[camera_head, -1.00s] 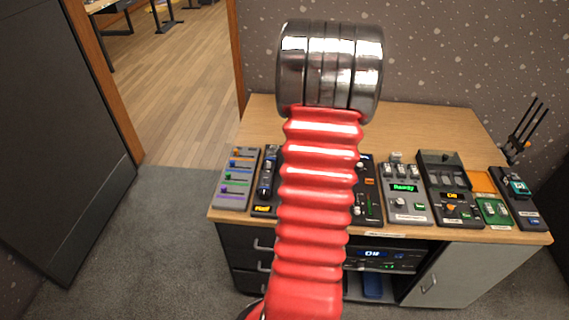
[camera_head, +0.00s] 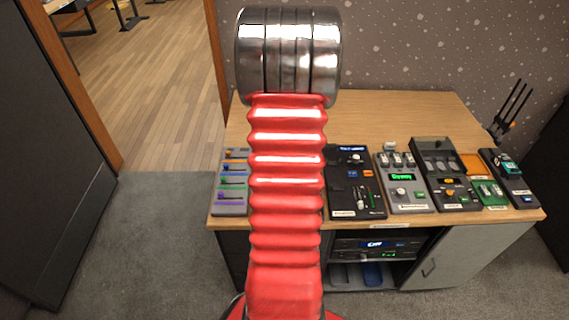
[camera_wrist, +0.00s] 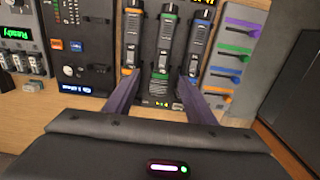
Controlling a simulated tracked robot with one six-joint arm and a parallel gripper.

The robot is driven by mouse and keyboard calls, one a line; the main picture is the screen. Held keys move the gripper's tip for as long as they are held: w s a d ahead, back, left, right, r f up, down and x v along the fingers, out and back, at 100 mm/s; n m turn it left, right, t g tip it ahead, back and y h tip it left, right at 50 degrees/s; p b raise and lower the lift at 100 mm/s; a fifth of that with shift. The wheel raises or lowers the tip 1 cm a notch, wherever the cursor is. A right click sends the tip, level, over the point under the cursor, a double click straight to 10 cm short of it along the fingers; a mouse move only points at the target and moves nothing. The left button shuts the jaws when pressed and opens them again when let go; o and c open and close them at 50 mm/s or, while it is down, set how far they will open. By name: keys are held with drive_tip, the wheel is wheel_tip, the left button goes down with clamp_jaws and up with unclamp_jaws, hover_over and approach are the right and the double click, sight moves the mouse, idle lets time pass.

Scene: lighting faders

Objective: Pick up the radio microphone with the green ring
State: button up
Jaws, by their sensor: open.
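The radio microphone with the green ring (camera_wrist: 165,45) is the middle of three dark microphones in a rack on the desk, in the wrist view. An orange-ringed microphone (camera_wrist: 132,38) is on its left and a blue-marked one (camera_wrist: 198,45) on its right. My gripper (camera_wrist: 158,79) is open. Its two fingers lie to either side of the green-ringed microphone's lower end, with nothing held between them. Whether they touch the neighbouring microphones I cannot tell. In the head view my red arm hides the microphones and the gripper.
A fader panel with coloured sliders (camera_wrist: 236,50) stands right of the microphones in the wrist view, and a black control panel (camera_wrist: 78,45) left of them. The head view shows several more devices along the desk (camera_head: 405,115), including a grey unit with a green display (camera_head: 404,185).

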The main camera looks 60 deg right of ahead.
wheel_tip(320, 180, down, 9)
drive_tip(key=shift+r, duration=0.15)
idle(0.6)
drive_tip(key=shift+w+a+f, duration=0.1)
drive_tip(key=shift+a+f, duration=0.05)
drive_tip(key=shift+f, duration=1.15)
drive_tip(key=shift+w+a+f, duration=0.1)
drive_tip(key=shift+f, duration=1.2)
clamp_jaws()
